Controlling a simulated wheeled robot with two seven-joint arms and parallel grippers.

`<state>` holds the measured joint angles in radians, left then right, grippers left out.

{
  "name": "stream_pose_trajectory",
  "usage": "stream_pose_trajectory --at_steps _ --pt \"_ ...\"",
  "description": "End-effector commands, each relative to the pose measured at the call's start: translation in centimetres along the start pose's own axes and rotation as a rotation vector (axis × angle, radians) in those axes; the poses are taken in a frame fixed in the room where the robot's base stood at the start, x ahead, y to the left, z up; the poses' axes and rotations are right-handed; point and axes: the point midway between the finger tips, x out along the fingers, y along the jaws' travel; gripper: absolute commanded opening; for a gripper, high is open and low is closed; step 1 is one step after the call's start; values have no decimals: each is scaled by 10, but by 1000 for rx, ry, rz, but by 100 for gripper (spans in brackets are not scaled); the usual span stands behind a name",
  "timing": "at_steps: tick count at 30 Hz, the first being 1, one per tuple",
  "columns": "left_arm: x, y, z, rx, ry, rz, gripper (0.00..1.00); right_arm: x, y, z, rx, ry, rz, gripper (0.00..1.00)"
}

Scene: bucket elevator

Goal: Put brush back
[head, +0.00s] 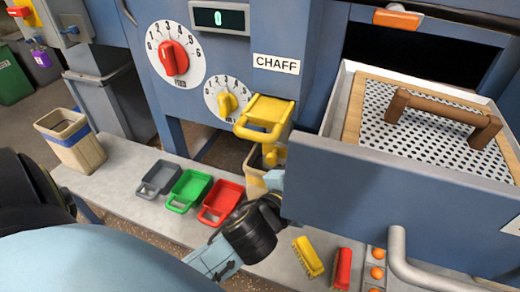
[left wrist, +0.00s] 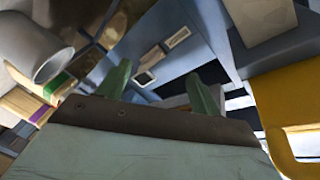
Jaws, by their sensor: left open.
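A yellow brush (head: 308,257) and a red brush (head: 342,268) lie side by side at the front of the grey bench, below the blue drawer. Neither is in a gripper that I can see. My left arm reaches in from the left, and its gripper (head: 273,181) is by the drawer's left corner, below the yellow chaff spout; its fingertips are hidden in the head view. In the left wrist view my left gripper (left wrist: 160,88) has its two green fingers apart, with nothing held between them. My right gripper is not in view.
Grey, green (head: 188,190) and red (head: 221,202) scoops sit on the bench (head: 130,165). A tan bin (head: 70,140) stands at its left end. The open drawer (head: 390,205) holds a perforated sieve with a brown handle (head: 440,112) and overhangs the bench. The yellow spout (head: 266,115) juts out above my gripper.

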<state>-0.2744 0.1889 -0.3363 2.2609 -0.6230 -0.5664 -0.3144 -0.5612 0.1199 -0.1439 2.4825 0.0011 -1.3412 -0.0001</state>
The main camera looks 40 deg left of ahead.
Motion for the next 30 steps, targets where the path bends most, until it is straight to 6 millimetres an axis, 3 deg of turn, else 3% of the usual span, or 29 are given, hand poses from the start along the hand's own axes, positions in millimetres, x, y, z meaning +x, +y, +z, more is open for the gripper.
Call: stream_pose_trajectory --at_steps 1,3,6,12,17,30 --pt "-14 12 26 -136 -118 73 65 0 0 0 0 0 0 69" --pt "-37 31 56 -320 -282 178 65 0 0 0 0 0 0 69" --pt "-75 59 83 -535 -486 317 65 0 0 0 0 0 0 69" --pt "-134 92 99 -767 -737 501 65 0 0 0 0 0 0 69" --pt "-148 99 100 -810 -790 544 65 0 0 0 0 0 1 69" --pt "-147 99 100 -807 -788 543 65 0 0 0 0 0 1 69"
